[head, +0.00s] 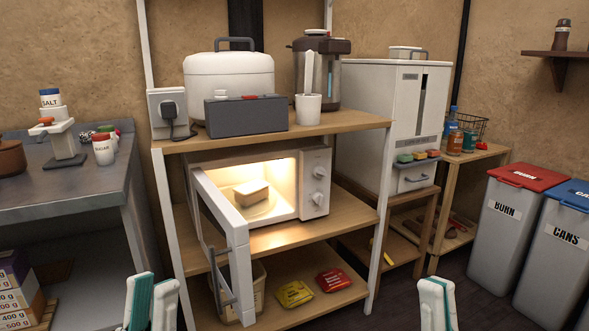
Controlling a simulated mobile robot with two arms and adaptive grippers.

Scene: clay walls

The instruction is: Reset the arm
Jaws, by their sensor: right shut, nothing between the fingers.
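My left gripper (152,284) shows at the bottom edge, left of centre, pointing up. Its two white and teal fingers stand a little apart with nothing visible between them. My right gripper (437,284) shows at the bottom edge, right of centre. Its fingers are together and hold nothing. Both grippers are in front of the wooden shelf unit and appear clear of it. The rest of both arms is out of view.
The microwave (316,183) is lit, with its door (224,235) swung open toward me and a block-shaped item (251,193) inside. A grey counter (75,187) is at left. Bins (510,230) stand at right. Dark floor (420,290) is clear between shelf and bins.

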